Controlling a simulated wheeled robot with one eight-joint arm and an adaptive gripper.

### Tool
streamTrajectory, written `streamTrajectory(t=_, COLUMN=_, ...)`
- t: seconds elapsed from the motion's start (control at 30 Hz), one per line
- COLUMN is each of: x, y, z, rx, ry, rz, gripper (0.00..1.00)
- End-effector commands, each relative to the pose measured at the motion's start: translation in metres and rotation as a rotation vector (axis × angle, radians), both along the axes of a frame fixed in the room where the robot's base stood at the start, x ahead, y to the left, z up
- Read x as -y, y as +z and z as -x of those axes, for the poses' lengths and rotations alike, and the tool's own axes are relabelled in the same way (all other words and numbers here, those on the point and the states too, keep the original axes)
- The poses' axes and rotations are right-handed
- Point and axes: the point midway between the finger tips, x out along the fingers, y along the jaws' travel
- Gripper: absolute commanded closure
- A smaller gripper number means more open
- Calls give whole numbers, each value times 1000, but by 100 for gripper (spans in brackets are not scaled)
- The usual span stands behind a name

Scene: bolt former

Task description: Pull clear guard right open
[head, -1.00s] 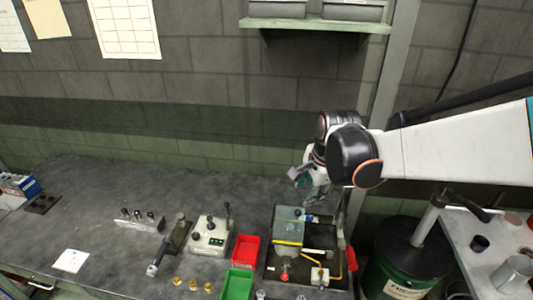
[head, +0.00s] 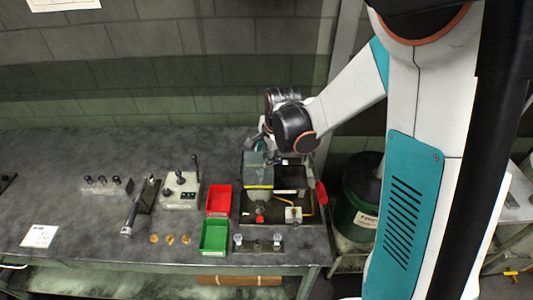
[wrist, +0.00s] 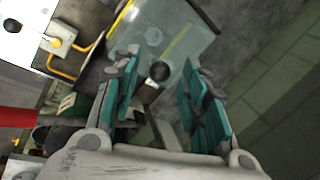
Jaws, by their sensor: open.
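The clear guard (head: 258,172) is a see-through panel with a yellow edge, on the left part of the machine at the right end of the bench. In the wrist view the clear guard (wrist: 172,32) fills the upper middle, with a round black knob (wrist: 159,72) on it. My gripper (wrist: 157,75) is open, its teal-padded fingers on either side of the knob in the picture. I cannot tell whether they touch it. In the head view my gripper (head: 262,150) is at the guard's back edge, partly hidden by my wrist.
A red bin (head: 219,199) and a green bin (head: 214,236) stand left of the machine. A red handle (head: 321,192) sticks up at its right side. A green barrel (head: 357,205) stands right of the bench. Control boxes and levers are further left.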

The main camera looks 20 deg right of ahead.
Motion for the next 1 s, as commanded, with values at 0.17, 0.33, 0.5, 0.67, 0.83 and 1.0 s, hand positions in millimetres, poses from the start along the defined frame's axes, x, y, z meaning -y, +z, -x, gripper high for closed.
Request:
streamTrajectory(t=0.17, x=0, y=-6, z=-2, rx=0, ry=0, rz=0, gripper=60)
streamTrajectory(t=0.33, x=0, y=-6, z=-2, rx=0, ry=0, rz=0, gripper=60)
streamTrajectory(t=0.5, x=0, y=-5, z=-2, rx=0, ry=0, rz=0, gripper=87)
streamTrajectory(t=0.67, x=0, y=-5, z=-2, rx=0, ry=0, rz=0, gripper=100)
streamTrajectory(t=0.83, x=8, y=-6, z=1, rx=0, ry=-3, rz=0, gripper=100)
streamTrajectory(t=1.0, x=43, y=-7, z=12, rx=-1, ry=-7, rz=0, gripper=100)
